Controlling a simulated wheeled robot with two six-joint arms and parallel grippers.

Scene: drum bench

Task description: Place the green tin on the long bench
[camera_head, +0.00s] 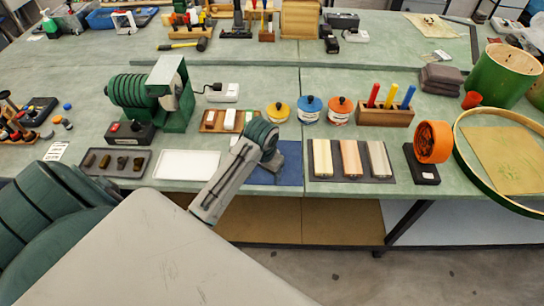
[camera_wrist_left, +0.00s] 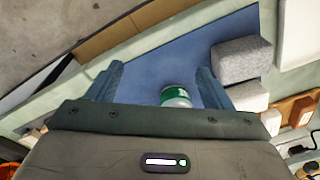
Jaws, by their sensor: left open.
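The green tin (camera_wrist_left: 176,96), with a white and green side, shows in the left wrist view over the blue mat (camera_wrist_left: 160,55). It sits between the two fingers of my left gripper (camera_wrist_left: 160,72), closer to the right-hand finger, and its lower part is hidden by the gripper body. The fingers are open and apart, with a gap on the left of the tin. In the head view my left forearm reaches over the long bench (camera_head: 350,75) to the blue mat (camera_head: 289,178), and the tin is hidden there. My right gripper is not in view.
Yellow (camera_head: 278,112), blue (camera_head: 311,109) and orange (camera_head: 340,110) pots stand behind.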

